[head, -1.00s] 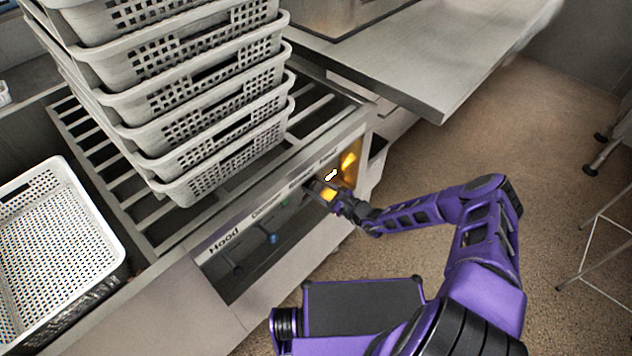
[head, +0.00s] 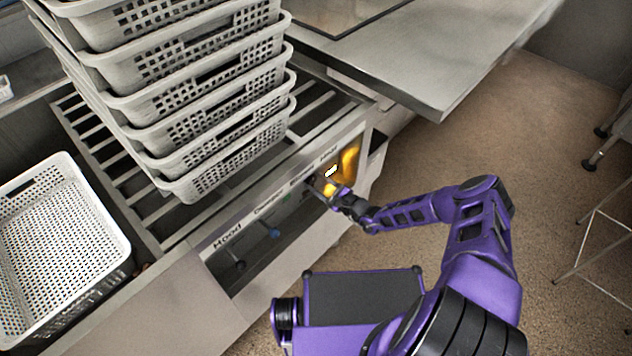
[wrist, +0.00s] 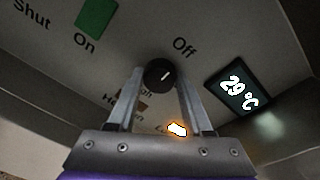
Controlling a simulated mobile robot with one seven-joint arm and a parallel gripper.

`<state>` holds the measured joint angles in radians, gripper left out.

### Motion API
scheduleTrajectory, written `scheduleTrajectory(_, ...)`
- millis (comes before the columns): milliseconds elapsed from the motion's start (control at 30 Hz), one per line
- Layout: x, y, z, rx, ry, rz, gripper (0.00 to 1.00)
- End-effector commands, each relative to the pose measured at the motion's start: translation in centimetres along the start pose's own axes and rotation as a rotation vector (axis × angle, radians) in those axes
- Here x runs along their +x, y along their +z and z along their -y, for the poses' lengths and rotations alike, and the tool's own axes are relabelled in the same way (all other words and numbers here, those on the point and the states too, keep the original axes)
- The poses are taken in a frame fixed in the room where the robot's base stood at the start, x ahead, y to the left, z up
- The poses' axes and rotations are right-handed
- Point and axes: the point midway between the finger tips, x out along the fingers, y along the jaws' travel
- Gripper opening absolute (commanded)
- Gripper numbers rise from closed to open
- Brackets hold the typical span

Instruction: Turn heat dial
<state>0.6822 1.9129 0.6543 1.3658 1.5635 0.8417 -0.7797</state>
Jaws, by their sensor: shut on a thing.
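More lettering below the dial is partly hidden by my fingers. In the head view my gripper (head: 326,188) reaches into the right end of the recessed control panel (head: 285,215), and the dial is hidden there.
A lit display (wrist: 238,92) reads 29 °C right of the dial; a green switch (wrist: 97,22) marked On is at upper left. Stacked perforated baskets (head: 205,110) stand on the slatted rack above the panel. A metal counter (head: 400,65) juts out behind.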

Motion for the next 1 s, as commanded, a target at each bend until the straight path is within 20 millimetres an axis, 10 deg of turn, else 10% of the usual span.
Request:
scheduleTrajectory(67,0.0,0.0,0.0,-0.003,0.001,0.000,0.00)
scheduleTrajectory(100,0.0,0.0,0.0,-0.003,0.001,0.000,0.54)
scheduleTrajectory(267,0.0,0.0,0.0,-0.002,0.001,0.000,0.80)
scheduleTrajectory(667,-0.9,0.0,0.1,-0.001,0.000,-0.002,0.80)
scheduleTrajectory(1000,-8.2,-0.1,0.2,0.000,-0.001,-0.003,0.80)
